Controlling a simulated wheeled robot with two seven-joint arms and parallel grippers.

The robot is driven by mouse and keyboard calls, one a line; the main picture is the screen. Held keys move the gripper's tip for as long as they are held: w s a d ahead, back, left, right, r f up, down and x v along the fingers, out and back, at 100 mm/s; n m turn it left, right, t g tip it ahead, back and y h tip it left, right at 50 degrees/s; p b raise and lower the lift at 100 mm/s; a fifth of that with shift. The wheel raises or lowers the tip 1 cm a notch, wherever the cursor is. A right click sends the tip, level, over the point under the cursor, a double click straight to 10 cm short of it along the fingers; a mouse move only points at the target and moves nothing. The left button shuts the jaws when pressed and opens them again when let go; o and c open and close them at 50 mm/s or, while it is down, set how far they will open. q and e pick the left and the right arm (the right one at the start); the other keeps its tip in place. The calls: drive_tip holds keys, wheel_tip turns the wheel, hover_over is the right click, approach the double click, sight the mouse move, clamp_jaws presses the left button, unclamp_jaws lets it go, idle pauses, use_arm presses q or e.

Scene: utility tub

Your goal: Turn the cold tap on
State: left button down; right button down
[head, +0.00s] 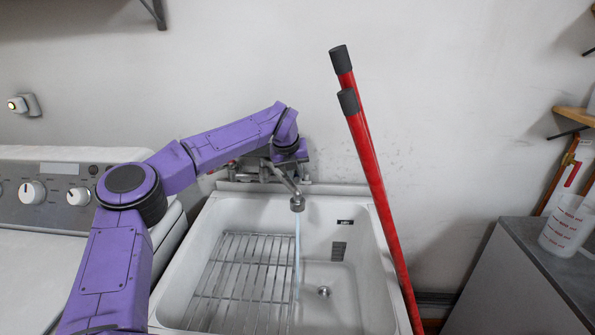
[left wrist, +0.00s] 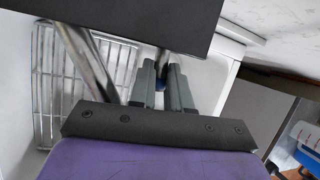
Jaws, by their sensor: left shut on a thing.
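The metal tap (head: 284,178) is on the wall above the white tub (head: 212,215). A thin stream of water (head: 298,245) falls from its spout into the tub. My left gripper (head: 288,155) is at the right side of the tap and mostly hides that side in the head view. In the left wrist view my left gripper's fingers (left wrist: 164,86) are shut around a small dark cold tap handle with a blue mark (left wrist: 162,84). The exact angle of the handle is hidden. A red mark (head: 232,162) shows at the tap's left side. My right gripper is not in view.
A wire rack (head: 240,270) lies in the tub's left part, left of the drain (head: 323,292). Two red poles (head: 372,180) lean close to the tap's right. A white washer (head: 60,205) stands left; a grey cabinet (head: 530,275) with a measuring jug (head: 566,226) stands right.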

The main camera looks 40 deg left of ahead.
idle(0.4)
use_arm(q)
drive_tip(key=c, duration=1.1)
unclamp_jaws()
